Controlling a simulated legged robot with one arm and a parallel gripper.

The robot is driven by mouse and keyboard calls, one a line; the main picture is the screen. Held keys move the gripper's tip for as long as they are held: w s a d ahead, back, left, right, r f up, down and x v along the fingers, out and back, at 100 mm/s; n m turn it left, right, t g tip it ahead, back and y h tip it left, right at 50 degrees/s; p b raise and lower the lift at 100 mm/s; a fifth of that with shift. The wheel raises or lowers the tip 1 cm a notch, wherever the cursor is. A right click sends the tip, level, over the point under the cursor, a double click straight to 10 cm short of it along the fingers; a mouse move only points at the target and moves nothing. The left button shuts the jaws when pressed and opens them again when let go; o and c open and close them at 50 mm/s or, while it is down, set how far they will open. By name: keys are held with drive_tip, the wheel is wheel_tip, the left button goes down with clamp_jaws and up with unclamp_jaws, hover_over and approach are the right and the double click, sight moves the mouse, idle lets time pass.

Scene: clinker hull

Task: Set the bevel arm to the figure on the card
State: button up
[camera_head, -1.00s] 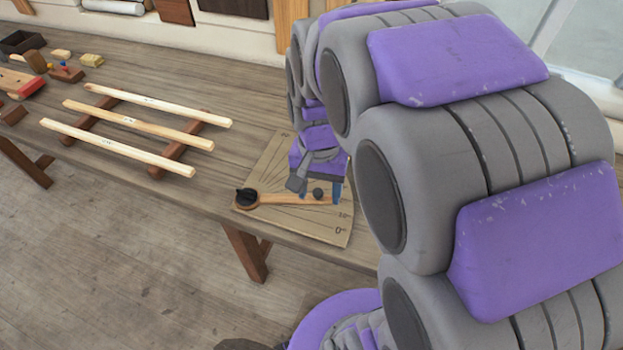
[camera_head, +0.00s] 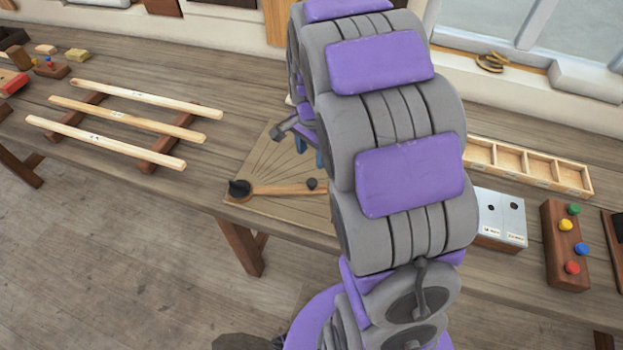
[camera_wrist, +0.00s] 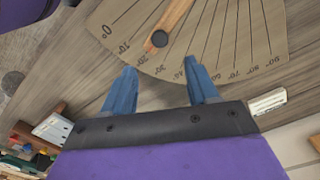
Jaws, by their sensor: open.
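The bevel arm (camera_head: 285,190) is a wooden strip pivoted at a black knob (camera_head: 239,188), with a small dark peg (camera_head: 312,184) near its free end. It lies on a fan-marked board (camera_head: 258,170). In the wrist view the bevel arm (camera_wrist: 175,17) points close to the 20° mark on the board (camera_wrist: 235,35). My gripper (camera_wrist: 159,68) is open and empty, its blue fingers apart, beyond the arm's free end and not around the peg (camera_wrist: 160,38). A small white card-like piece (camera_wrist: 268,102) lies right of the fingers; its writing is unreadable.
A rack with pale wooden strips (camera_head: 125,129) stands left on the bench. At right are a compartment tray (camera_head: 530,165), a metal-topped box (camera_head: 502,216) and a block with coloured knobs (camera_head: 566,240). My own arm hides the board's right part.

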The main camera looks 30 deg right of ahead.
sight(312, 181)
wheel_tip(312, 181, down, 11)
drive_tip(key=shift+f+b, duration=0.15)
drive_tip(key=shift+b, duration=0.75)
drive_tip(key=shift+c, duration=0.4)
clamp_jaws()
